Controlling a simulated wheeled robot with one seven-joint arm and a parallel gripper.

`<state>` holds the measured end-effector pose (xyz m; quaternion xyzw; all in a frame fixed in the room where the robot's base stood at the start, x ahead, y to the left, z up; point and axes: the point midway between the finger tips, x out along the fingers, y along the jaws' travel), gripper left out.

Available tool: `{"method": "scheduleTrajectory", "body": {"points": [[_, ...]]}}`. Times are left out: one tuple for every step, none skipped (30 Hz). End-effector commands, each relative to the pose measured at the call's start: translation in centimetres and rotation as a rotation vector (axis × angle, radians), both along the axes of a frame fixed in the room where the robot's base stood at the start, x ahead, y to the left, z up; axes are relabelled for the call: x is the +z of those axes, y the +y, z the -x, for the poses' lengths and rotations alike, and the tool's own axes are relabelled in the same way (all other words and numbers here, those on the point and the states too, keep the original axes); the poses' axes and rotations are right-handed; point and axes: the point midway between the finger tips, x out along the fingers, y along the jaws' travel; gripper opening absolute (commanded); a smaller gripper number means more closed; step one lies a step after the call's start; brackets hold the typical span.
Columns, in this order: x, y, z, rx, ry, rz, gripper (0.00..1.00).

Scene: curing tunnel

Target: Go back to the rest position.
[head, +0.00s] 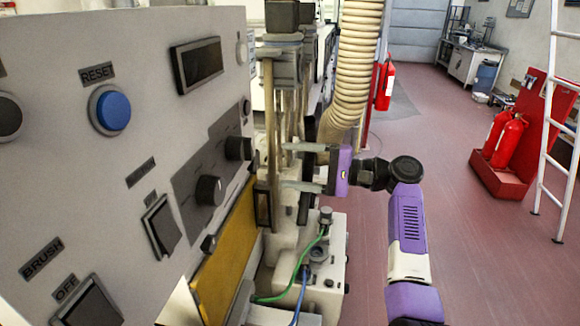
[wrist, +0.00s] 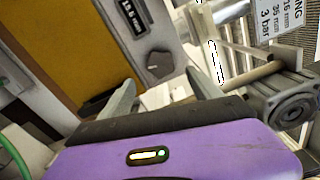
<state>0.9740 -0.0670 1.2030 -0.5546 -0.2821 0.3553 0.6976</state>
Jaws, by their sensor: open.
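My gripper (head: 284,166) is in the middle of the head view, to the right of the grey control panel (head: 140,60). Its two pale fingers point left and stand apart, with nothing held between them. In the wrist view my gripper (wrist: 161,80) shows its purple body at the bottom and its fingers spread. A panel part with a dark knob (wrist: 155,66) and a small display lies beyond the fingers. I cannot tell whether the fingertips touch anything.
A ribbed cream hose (head: 352,70) hangs just behind my gripper. A machine block with green and blue cables (head: 312,262) is below it. The panel carries a blue RESET button (head: 110,110). Red extinguishers (head: 504,140) and a white ladder (head: 558,130) stand right. The floor (head: 480,250) is clear.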

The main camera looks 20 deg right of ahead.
Motion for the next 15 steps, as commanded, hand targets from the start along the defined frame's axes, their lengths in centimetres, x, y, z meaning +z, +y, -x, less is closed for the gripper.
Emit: {"method": "scheduleTrajectory", "body": {"points": [[0.0,0.0,0.0,0.0,0.0,0.0,0.73],[0.0,0.0,0.0,0.0,0.0,0.0,0.73],[0.0,0.0,0.0,0.0,0.0,0.0,0.73],[0.0,0.0,0.0,0.0,0.0,0.0,0.73],[0.0,0.0,0.0,0.0,0.0,0.0,0.73],[0.0,0.0,0.0,0.0,0.0,0.0,0.73],[0.0,0.0,0.0,0.0,-0.001,0.001,0.73],[0.0,0.0,0.0,0.0,-0.004,0.003,0.73],[0.1,-0.1,-0.2,-0.007,-0.014,0.007,0.73],[0.2,-0.2,-0.4,-0.019,-0.023,0.007,0.73],[0.2,-0.5,-0.7,-0.035,-0.031,0.011,0.73],[0.3,-1.0,-1.3,-0.066,-0.044,0.021,0.73],[0.4,-1.4,-1.7,-0.094,-0.056,0.031,0.73],[0.6,-1.9,-2.2,-0.127,-0.071,0.047,0.73],[1.1,-2.8,-2.9,-0.177,-0.095,0.073,0.73]]}}
